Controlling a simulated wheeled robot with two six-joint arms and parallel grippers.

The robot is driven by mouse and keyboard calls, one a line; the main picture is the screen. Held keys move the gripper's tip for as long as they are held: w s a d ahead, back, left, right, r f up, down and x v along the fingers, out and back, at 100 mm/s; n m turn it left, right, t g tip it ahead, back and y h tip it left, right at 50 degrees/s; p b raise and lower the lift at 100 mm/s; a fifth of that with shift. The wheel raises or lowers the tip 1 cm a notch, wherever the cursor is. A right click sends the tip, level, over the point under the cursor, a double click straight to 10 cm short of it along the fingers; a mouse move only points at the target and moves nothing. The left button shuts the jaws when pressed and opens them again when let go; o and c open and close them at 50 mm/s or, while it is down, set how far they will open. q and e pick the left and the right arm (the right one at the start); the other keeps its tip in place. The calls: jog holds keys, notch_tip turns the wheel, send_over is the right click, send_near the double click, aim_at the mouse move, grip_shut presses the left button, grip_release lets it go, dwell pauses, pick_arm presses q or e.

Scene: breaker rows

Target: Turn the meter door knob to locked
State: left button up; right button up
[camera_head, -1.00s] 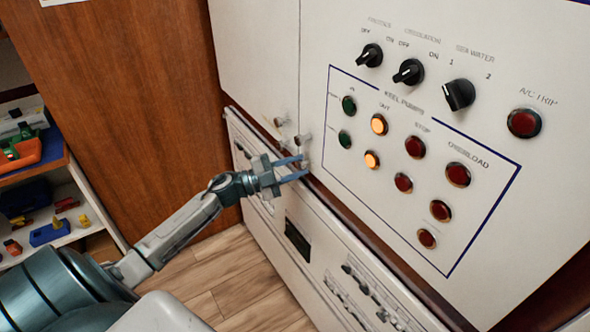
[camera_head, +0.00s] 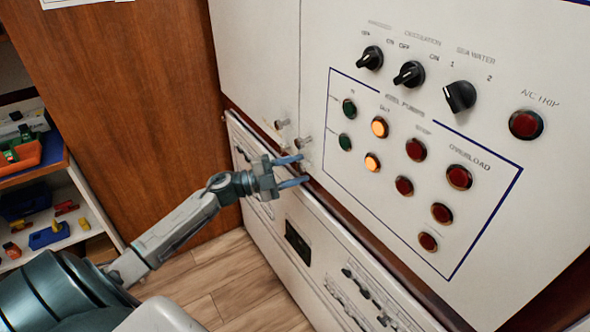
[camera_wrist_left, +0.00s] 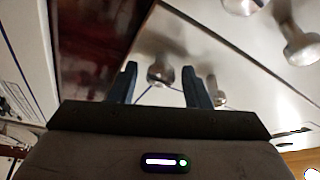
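My left gripper (camera_head: 305,168) is open and empty in the head view, its two blue-grey fingers pointing right near the cabinet seam. Two small metal knobs, one on the upper left door (camera_head: 281,123) and one on the panel beside it (camera_head: 303,140), sit just above the fingers. In the left wrist view, a round metal knob (camera_wrist_left: 160,72) shows in the gap between the open fingers, apart from them as far as I can see. No label shows which knob belongs to the meter door, and its turn position is unclear. My right gripper is out of view.
The white panel right of the gripper carries black rotary switches (camera_head: 409,73), lit orange lamps (camera_head: 379,127) and red buttons (camera_head: 415,149). The lower cabinet (camera_head: 285,215) juts below. More metal knobs (camera_wrist_left: 300,45) show upper right in the wrist view. A shelf (camera_head: 45,215) stands left.

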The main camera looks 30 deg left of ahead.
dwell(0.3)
pick_arm(q)
jog(key=b+v, duration=0.1)
jog(key=v, duration=0.9)
jog(key=shift+s+a, duration=0.25)
jog(key=shift+s, duration=0.05)
jog(key=shift+f, duration=0.1)
